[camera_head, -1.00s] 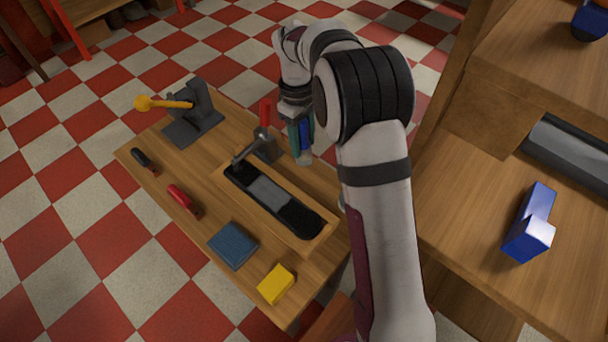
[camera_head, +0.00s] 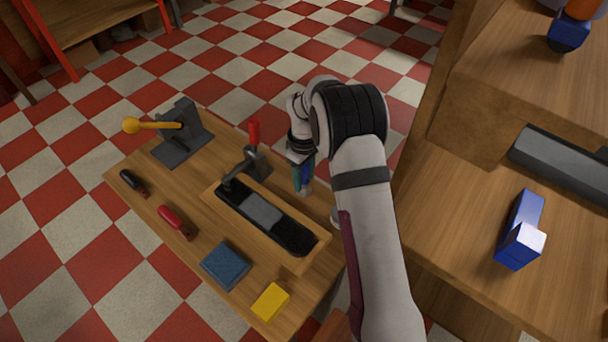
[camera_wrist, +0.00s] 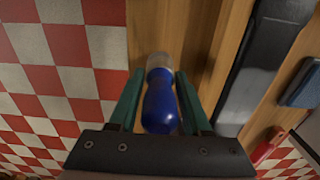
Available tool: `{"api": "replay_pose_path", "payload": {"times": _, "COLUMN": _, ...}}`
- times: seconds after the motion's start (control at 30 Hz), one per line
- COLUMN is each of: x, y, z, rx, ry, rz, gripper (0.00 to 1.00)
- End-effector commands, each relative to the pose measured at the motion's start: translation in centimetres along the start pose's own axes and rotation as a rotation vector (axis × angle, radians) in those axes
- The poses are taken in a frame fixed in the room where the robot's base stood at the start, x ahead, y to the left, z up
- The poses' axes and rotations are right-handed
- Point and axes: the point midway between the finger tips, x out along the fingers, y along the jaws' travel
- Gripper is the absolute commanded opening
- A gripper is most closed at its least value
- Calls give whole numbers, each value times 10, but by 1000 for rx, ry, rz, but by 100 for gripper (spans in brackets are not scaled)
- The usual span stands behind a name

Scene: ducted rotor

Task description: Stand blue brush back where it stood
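The blue brush (camera_wrist: 160,105) has a blue handle and a pale lower end, and is upright between the green fingers of my gripper (camera_wrist: 160,78). The fingertips lie close against both sides of the handle's lower part, and my gripper looks shut on it. In the head view, the brush (camera_head: 307,172) and my gripper (camera_head: 301,174) are at the right side of the low wooden table (camera_head: 190,245), right of the black block plane. The brush's pale end is at or just above the table top; I cannot tell whether it touches.
The black plane (camera_head: 262,215) lies in a wooden holder, close left of my gripper. A red-handled clamp (camera_head: 254,150), a grey fixture with yellow lever (camera_head: 180,135), a blue pad (camera_head: 225,265) and a yellow block (camera_head: 270,301) share the table. A wooden bench (camera_head: 450,225) stands right.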

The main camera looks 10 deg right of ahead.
Motion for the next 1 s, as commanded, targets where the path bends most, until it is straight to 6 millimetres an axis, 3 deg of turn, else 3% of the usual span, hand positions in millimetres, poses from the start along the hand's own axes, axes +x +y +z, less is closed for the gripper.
{"api": "replay_pose_path", "payload": {"times": 0.03, "x": 0, "y": 0, "z": 0, "rx": 0, "ry": 0, "rz": 0, "gripper": 59}}
{"api": "replay_pose_path", "payload": {"times": 0.13, "x": 0, "y": 0, "z": 0, "rx": 0, "ry": 0, "rz": 0, "gripper": 75}}
{"api": "replay_pose_path", "payload": {"times": 0.47, "x": -8, "y": 0, "z": 0, "rx": -1, "ry": 1, "rz": 1, "gripper": 75}}
{"api": "replay_pose_path", "payload": {"times": 0.8, "x": -97, "y": 1, "z": -1, "rx": 0, "ry": 2, "rz": 3, "gripper": 75}}
{"api": "replay_pose_path", "payload": {"times": 1.0, "x": -122, "y": 0, "z": 0, "rx": 0, "ry": 0, "rz": 1, "gripper": 75}}
